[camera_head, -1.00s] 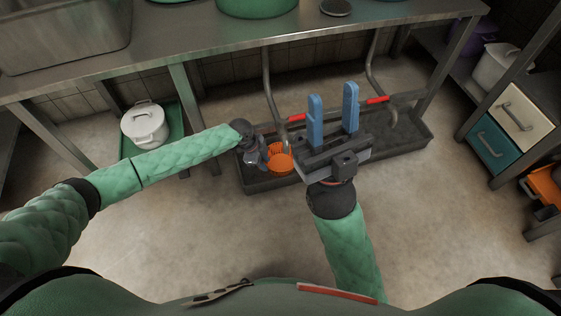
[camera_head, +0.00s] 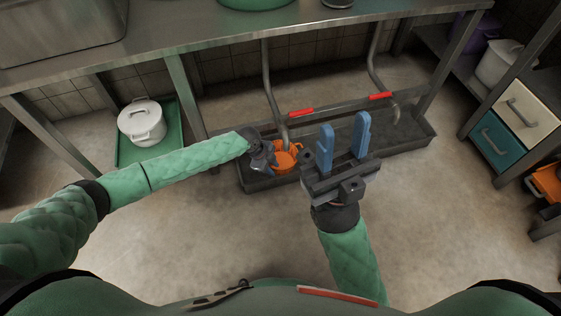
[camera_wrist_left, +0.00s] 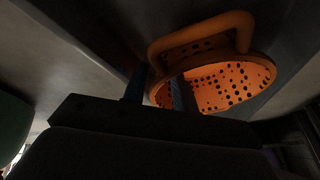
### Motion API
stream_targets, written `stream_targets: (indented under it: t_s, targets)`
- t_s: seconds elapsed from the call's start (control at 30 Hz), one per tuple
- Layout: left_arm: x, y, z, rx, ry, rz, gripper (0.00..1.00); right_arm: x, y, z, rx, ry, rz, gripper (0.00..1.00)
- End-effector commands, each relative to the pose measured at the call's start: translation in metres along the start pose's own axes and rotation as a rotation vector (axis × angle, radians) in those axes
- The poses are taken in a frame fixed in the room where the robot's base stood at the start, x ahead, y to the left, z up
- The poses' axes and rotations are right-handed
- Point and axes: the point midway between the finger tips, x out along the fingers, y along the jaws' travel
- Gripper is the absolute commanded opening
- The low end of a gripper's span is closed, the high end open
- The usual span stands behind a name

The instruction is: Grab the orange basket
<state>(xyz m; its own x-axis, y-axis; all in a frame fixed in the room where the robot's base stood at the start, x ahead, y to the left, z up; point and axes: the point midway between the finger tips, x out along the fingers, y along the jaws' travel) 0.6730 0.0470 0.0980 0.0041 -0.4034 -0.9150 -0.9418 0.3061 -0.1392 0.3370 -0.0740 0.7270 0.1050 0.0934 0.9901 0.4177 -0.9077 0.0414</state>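The orange basket (camera_head: 287,161) is in the left part of the dark floor trough, beneath a bent grey pipe. In the left wrist view the perforated basket (camera_wrist_left: 225,88) shows its looped handle and open inside. My left gripper (camera_head: 271,161) is at the basket's left side. In the left wrist view its dark fingers (camera_wrist_left: 158,85) stand apart, with the near-left edge of the basket appearing between them; contact cannot be told. My right gripper (camera_head: 343,143) is open and empty, its two blue fingers apart over the trough, right of the basket.
The dark trough (camera_head: 412,143) runs along the floor under a steel table (camera_head: 340,27). Two bent pipes with red grips (camera_head: 301,111) come down into it. A white lidded pot (camera_head: 142,122) stands on a green tray at left. Drawers (camera_head: 496,143) stand at right. The front floor is clear.

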Motion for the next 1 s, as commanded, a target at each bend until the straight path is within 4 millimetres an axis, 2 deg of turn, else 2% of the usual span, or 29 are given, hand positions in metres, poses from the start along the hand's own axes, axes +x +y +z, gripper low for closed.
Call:
stream_targets:
  t_s: [0.03,0.1,0.37,0.5,0.53,1.0]
  targets:
    - [0.011,0.0,0.001,0.0,0.0,0.0,0.28,-0.012,0.0,0.001,-0.003,-0.017,0.003,0.36]
    - [0.017,-0.001,0.0,0.0,0.001,-0.001,0.28,-0.018,0.001,0.002,-0.006,-0.033,0.005,0.36]
    - [0.019,-0.001,0.0,0.0,0.0,-0.001,0.28,-0.021,0.001,0.001,-0.008,-0.048,0.008,0.36]
    - [0.019,-0.001,0.0,0.0,0.0,-0.001,0.03,-0.019,0.002,0.002,-0.008,-0.043,0.006,0.36]
    - [0.019,-0.001,0.0,0.0,0.0,-0.001,0.0,-0.019,0.002,0.002,-0.008,-0.043,0.006,0.36]
    - [0.014,-0.001,-0.002,0.0,0.001,-0.001,0.0,-0.017,0.001,0.001,-0.006,-0.044,0.004,0.36]
